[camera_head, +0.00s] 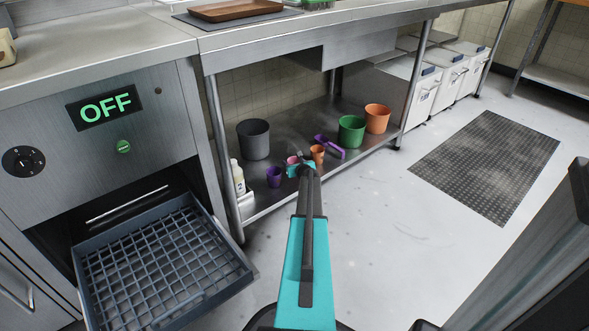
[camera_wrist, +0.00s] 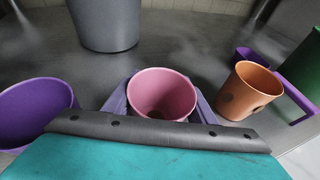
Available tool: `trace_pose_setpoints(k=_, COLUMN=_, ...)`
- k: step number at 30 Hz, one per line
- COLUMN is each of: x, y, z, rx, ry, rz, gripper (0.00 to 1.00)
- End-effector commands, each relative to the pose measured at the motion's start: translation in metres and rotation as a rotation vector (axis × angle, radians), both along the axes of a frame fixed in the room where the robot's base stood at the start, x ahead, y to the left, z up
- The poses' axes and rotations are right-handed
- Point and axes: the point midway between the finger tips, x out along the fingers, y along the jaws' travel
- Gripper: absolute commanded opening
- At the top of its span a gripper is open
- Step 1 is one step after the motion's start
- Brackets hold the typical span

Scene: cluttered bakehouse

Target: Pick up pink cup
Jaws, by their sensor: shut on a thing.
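The pink cup (camera_wrist: 163,93) stands upright with its open top facing up, in the middle of the wrist view. In the head view only a small part of the pink cup (camera_head: 292,160) shows beside my gripper. My gripper (camera_head: 300,168) reaches over the low metal shelf. In the wrist view its fingers lie on either side of the pink cup, shut on it. The cup's lower part is hidden behind the gripper's dark edge. I cannot tell whether the cup touches the shelf.
A purple cup (camera_head: 273,177) is left of the pink cup and an orange cup (camera_head: 317,153) is right. A grey bucket (camera_head: 254,139), purple scoop-like thing (camera_head: 331,146), green bucket (camera_head: 351,131) and orange bucket (camera_head: 377,118) share the shelf (camera_head: 262,207). An open oven drawer (camera_head: 160,262) juts out left.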

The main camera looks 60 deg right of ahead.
Motion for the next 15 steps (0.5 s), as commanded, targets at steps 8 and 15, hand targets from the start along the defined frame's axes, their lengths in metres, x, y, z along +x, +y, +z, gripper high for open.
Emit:
trace_pose_setpoints(k=8, x=0.0, y=0.0, z=0.003, rx=0.0, ry=0.0, rz=0.0, gripper=0.29)
trace_pose_setpoints(k=15, x=0.0, y=0.0, z=0.019, rx=0.001, ry=-0.001, rz=0.0, gripper=0.29)
